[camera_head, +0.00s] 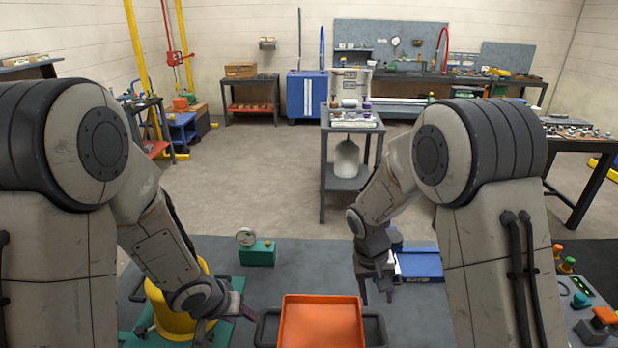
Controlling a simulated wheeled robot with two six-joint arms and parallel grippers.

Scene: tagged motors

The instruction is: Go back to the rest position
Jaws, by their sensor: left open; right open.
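My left gripper (236,308) is at the lower left of the head view, open and empty. It hangs in front of a yellow round motor-like thing (168,318) and just left of the orange tray (320,322). My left arm hides part of the yellow thing. My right gripper (377,290) is open and empty, pointing down to the right of the orange tray, in front of a blue tray (420,264). My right arm hides part of the blue tray.
The orange tray sits in a dark holder on the grey table (310,258). A green block with a round gauge (258,252) stands behind it. A control panel with coloured buttons (590,310) is at the right. A small cart (350,130) and workbenches stand further back.

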